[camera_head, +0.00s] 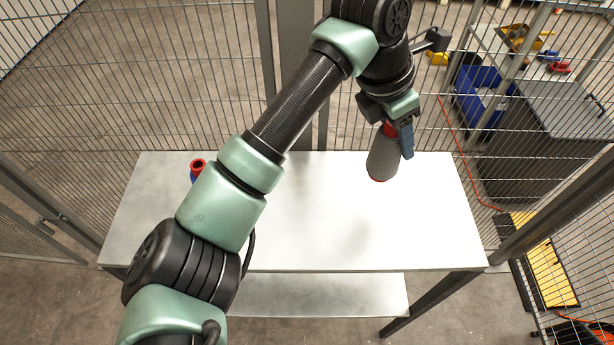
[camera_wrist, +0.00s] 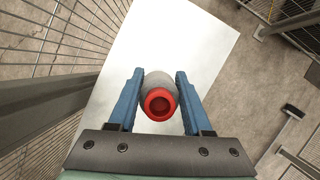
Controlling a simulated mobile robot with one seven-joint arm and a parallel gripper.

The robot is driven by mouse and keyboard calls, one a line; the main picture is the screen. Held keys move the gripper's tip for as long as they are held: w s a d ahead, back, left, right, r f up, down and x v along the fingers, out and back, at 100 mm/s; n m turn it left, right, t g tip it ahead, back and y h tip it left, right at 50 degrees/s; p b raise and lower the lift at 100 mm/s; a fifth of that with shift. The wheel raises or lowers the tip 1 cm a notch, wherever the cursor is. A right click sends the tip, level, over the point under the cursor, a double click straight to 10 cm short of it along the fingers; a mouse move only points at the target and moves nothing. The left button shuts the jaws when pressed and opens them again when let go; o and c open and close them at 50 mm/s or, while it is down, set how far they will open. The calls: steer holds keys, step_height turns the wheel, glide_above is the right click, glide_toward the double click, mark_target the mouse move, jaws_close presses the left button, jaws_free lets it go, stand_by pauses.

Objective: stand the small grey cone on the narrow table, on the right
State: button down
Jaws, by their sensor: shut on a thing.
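The small grey cone (camera_head: 382,160) has a red top and hangs from my gripper (camera_head: 398,128) over the right part of the narrow white table (camera_head: 300,235). In the head view it is close to upright with a slight tilt, wide end down. In the wrist view the blue fingers of my gripper (camera_wrist: 158,100) lie on both sides of the cone, just below its red ring-shaped top (camera_wrist: 160,103). I cannot tell for sure whether its base touches the table top.
A red and blue object (camera_head: 198,166) stands at the table's left back, partly hidden by my arm. A wire mesh fence (camera_head: 215,90) runs close behind the table. The front and right of the table top are clear. A lower shelf (camera_head: 310,295) shows underneath.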

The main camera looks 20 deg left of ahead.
mark_target(391, 160)
steer(key=shift+w, duration=0.15)
steer(key=shift+f, duration=0.1)
steer(key=f, duration=0.5)
steer(key=shift+s+f, duration=0.15)
steer(key=shift+s, duration=0.1)
steer(key=shift+w+f+p, duration=0.1)
steer(key=shift+f+p, duration=0.3)
steer(key=shift+f, duration=1.8)
steer(key=shift+f, duration=0.15)
steer(key=shift+c, duration=1.5)
jaws_free()
